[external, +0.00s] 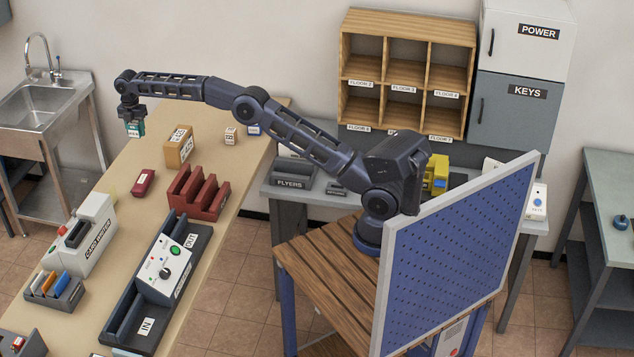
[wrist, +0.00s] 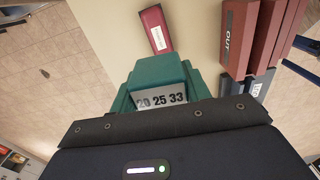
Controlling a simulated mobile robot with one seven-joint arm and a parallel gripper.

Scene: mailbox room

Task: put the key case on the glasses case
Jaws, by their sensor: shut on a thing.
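A teal case with a white label reading "20 25 33" (wrist: 160,72) is held in my gripper (external: 132,122); I take it for the key case. In the external view the teal case (external: 135,130) hangs below the gripper, above the table's far edge. The fingers are mostly hidden by the case and wrist. A dark red case with a small white label (external: 144,182), likely the glasses case, lies flat on the beige table, apart from the held case. In the wrist view this red case (wrist: 155,30) is just beyond the teal one; its label is unreadable.
A red slotted rack (external: 198,195) stands to the right of the red case. A tan box (external: 179,147) and small labelled boxes (external: 231,136) stand behind it. A white card machine (external: 82,236) is at front left. Bare table surrounds the red case.

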